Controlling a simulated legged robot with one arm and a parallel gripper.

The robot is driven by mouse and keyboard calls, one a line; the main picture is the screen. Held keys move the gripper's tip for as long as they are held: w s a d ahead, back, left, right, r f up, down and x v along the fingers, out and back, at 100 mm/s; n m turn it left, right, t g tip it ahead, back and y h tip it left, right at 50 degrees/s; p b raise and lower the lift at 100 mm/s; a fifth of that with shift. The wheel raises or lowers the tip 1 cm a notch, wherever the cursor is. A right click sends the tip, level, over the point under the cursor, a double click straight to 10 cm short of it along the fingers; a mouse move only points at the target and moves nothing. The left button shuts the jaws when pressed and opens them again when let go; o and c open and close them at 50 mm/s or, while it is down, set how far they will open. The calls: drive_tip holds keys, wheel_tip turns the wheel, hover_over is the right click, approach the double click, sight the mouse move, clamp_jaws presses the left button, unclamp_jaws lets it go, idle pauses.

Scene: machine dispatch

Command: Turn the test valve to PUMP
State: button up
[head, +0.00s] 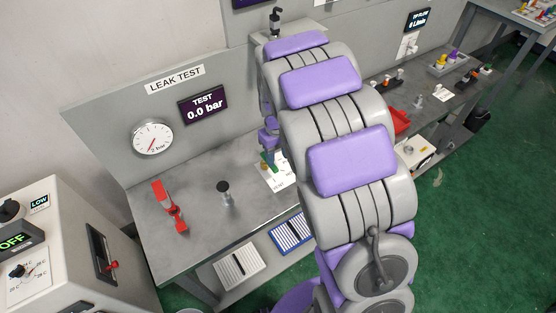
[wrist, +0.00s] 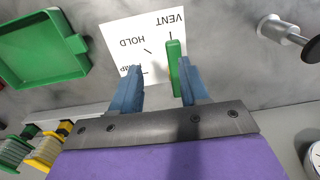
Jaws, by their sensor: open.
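The test valve shows in the wrist view as a green handle (wrist: 174,62) over a white label plate (wrist: 120,38). The plate reads VENT and HOLD, and a third word is mostly hidden behind my left finger. The handle's far end points toward VENT. My gripper (wrist: 159,67) is open above the plate, its two blue fingers spread. The handle lies between them, close against the right finger; I cannot tell whether they touch. In the head view, the plate (head: 280,180) shows on the grey bench beneath my gripper (head: 269,151), and my arm hides part of it.
The TEST display (head: 204,105) reads 0.0 bar beside a round gauge (head: 152,138). A red clamp-like part (head: 170,207) and a black-knobbed post (head: 225,191) stand on the bench. A green tray (wrist: 42,48) lies left in the wrist view.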

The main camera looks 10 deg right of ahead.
drive_tip(key=a+f, duration=0.2)
drive_tip(key=a, duration=0.1)
drive_tip(key=shift+a, duration=0.3)
drive_tip(key=shift+d, duration=1.1)
drive_tip(key=shift+c, duration=0.3)
drive_tip(key=shift+d, duration=0.3)
drive_tip(key=shift+c, duration=1.5)
drive_tip(key=shift+a, duration=0.85)
drive_tip(key=c, duration=0.5)
drive_tip(key=shift+d, duration=0.3)
clamp_jaws()
